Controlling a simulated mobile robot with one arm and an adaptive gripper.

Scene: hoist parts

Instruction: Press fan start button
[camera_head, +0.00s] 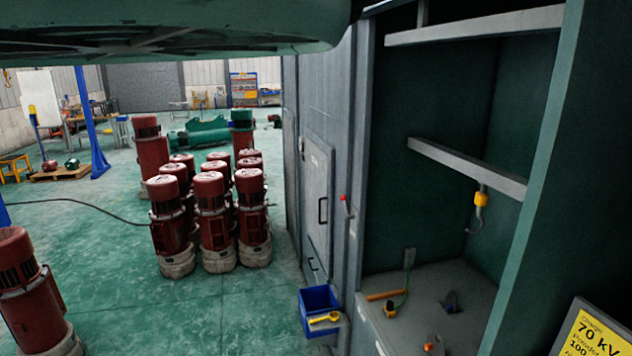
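I cannot make out a fan start button in this view. A small red-tipped fitting (344,200) is on the grey edge beside the booth opening; I cannot tell what it is. A dark panel with a yellow display (596,338) reading "70 kV" is at the bottom right corner, cut off by the frame. My gripper is not in view.
An open dark-green booth (425,190) with crossbars and a hanging yellow hook (481,200) fills the right. Small tools lie on its floor. A blue bin (318,304) sits at its left. Several red motors (210,215) stand on the left floor; green floor shows around them.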

